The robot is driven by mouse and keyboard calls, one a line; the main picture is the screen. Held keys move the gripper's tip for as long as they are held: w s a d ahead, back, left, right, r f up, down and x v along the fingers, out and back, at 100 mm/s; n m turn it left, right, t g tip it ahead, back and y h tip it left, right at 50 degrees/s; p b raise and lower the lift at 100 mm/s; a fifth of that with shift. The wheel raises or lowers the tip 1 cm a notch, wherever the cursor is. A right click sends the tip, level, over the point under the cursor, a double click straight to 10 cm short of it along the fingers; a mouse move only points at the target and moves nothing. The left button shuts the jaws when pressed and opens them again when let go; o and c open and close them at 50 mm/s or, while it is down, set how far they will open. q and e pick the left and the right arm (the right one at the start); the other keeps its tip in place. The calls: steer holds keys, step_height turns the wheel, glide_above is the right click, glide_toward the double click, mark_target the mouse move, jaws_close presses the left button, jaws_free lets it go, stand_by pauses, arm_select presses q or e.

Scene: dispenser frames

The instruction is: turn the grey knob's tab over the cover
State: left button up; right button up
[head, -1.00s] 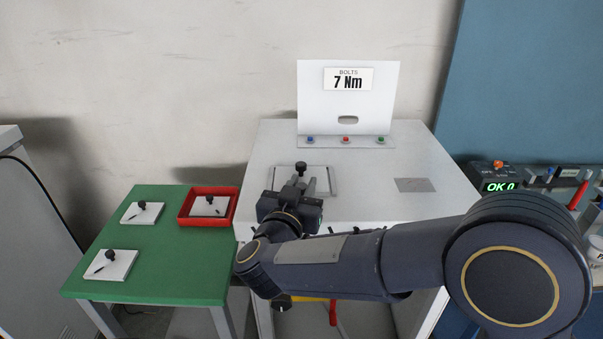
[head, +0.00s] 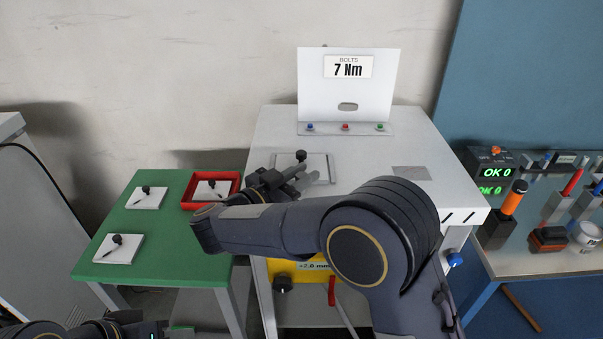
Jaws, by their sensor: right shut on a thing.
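The cover (head: 318,161) is a pale flat plate with a dark outline, set in the top of the white cabinet (head: 380,155). A black round knob (head: 301,156) stands up on it near its far edge. My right gripper (head: 309,175) is at the cover's near side, its fingers pointing right. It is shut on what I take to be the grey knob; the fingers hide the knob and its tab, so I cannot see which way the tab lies. Part of my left gripper (head: 145,328) shows at the bottom left edge; its fingers are not clear.
A white sign board (head: 348,112) with several coloured buttons stands behind. The green table (head: 180,225) at left holds white plates with black knobs and a red tray (head: 236,187). Tool stands line the bench (head: 540,265) at right.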

mark_target(297, 179)
stand_by(0.3)
steer(key=o, duration=1)
steer(key=shift+c, duration=0.2)
steer(key=b+v, duration=0.2)
steer(key=v, duration=0.4)
steer(key=shift+s+a, duration=0.25)
steer(key=shift+a, duration=0.05)
steer(key=shift+s+a, duration=0.35)
